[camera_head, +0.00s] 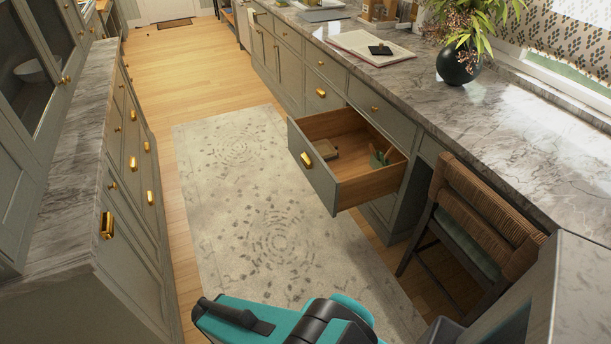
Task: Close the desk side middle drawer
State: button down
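The desk side middle drawer (318,182) is pulled out from the desk cabinet on the right, over the rug. It has a grey-green front with a gold handle (306,160) and a wooden inside. No gripper fingers can be made out.
A patterned rug (230,205) covers the aisle floor between this desk and the left cabinets (125,255). A chair with a woven back (490,210) stands right of the drawer. The marble top (450,120) holds a dark vase (457,66) and an open book (372,46).

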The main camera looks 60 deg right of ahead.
aim_at(346, 182)
jog(key=i, duration=0.95)
jog(key=u, duration=0.15)
jog(key=k, duration=0.9)
jog(key=z, duration=0.15)
jog(key=i, duration=0.7)
